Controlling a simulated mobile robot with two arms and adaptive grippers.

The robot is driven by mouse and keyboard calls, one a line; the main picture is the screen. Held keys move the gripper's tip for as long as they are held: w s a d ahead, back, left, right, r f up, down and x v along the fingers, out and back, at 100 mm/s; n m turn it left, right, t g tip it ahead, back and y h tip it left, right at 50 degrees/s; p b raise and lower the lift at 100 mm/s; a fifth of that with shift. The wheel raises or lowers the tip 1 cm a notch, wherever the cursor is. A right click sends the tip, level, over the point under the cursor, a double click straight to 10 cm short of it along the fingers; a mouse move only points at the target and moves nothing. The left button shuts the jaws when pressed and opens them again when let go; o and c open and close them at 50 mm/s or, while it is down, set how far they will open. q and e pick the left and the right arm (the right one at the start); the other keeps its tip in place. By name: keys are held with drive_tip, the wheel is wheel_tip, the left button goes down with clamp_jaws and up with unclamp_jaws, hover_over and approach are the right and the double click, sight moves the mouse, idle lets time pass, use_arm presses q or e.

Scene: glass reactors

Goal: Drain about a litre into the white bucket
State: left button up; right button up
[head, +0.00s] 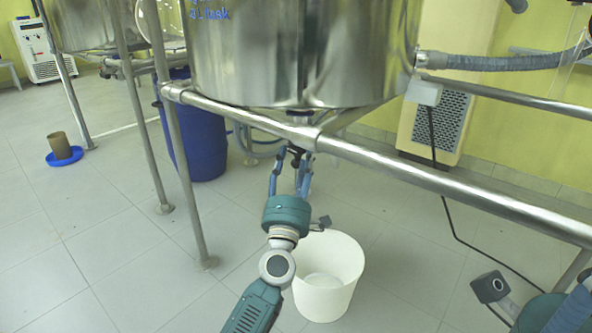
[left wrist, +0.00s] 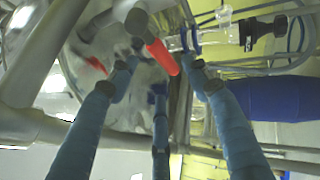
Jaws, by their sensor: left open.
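The white bucket (head: 341,291) stands upright on the floor below the steel vessel (head: 300,45). Its inside looks pale, and I cannot tell whether it holds liquid. A dark outlet valve (head: 297,152) hangs under the vessel, mostly hidden by my left gripper (head: 290,172). My left gripper is open, fingers pointing up around the outlet area, above and left of the bucket. In the left wrist view, a red-orange handle (left wrist: 163,57) shows between the open left fingers (left wrist: 160,78); I cannot tell whether they touch it. Part of my right arm is at the lower right; its fingers are not clear.
A steel frame rail (head: 400,175) crosses in front of the vessel, with legs at the left. A blue drum (head: 200,135) stands behind. A grey hose (head: 490,62) leaves the vessel at right, and a black cable (head: 447,205) hangs down.

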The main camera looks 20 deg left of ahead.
use_arm(q)
drive_tip(key=shift+v, duration=1.65)
drive_tip(key=shift+c, duration=0.2)
